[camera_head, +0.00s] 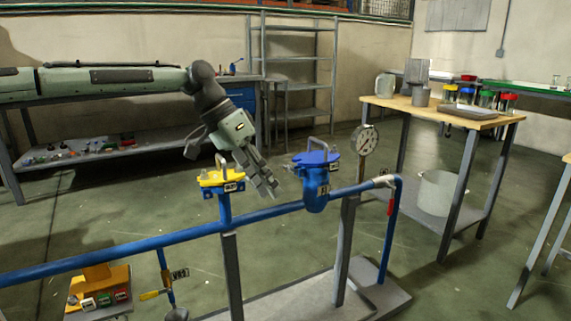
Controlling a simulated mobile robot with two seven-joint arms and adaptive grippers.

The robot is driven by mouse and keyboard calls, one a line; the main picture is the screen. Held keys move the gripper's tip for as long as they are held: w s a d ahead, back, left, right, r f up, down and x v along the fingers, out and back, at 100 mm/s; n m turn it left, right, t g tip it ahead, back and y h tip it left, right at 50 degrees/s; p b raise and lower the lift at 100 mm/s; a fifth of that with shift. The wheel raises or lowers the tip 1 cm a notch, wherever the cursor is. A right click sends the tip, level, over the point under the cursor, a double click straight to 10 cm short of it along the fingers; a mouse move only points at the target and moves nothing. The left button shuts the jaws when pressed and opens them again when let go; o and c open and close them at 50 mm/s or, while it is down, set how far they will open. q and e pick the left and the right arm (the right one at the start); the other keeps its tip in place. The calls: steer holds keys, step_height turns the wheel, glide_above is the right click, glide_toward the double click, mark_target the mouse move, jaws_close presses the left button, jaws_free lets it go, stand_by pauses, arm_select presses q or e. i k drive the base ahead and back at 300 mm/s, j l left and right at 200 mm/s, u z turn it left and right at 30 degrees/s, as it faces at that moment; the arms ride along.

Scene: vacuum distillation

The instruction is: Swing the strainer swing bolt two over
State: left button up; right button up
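The blue strainer (316,186) stands on the blue pipe, right of the picture's middle. Its lid (315,159) carries a grey handle on top. The lid looks down in place. The swing bolts at its rim are too small to tell apart. My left gripper (268,190) points down and to the right, between the strainer and a yellow-topped fitting (222,178). It appears apart from both. Its fingers look close together, and I cannot tell whether they are open. Nothing shows held in it. My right gripper is out of view.
A pressure gauge (367,140) stands right of the strainer. The blue pipe (160,240) runs across the front on grey posts. A wooden-topped table (400,103) with jars and a tray is at the back right. A tagged yellow-handled valve (150,295) hangs below the pipe.

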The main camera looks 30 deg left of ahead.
mark_target(290, 169)
steer(key=i+j, duration=0.7)
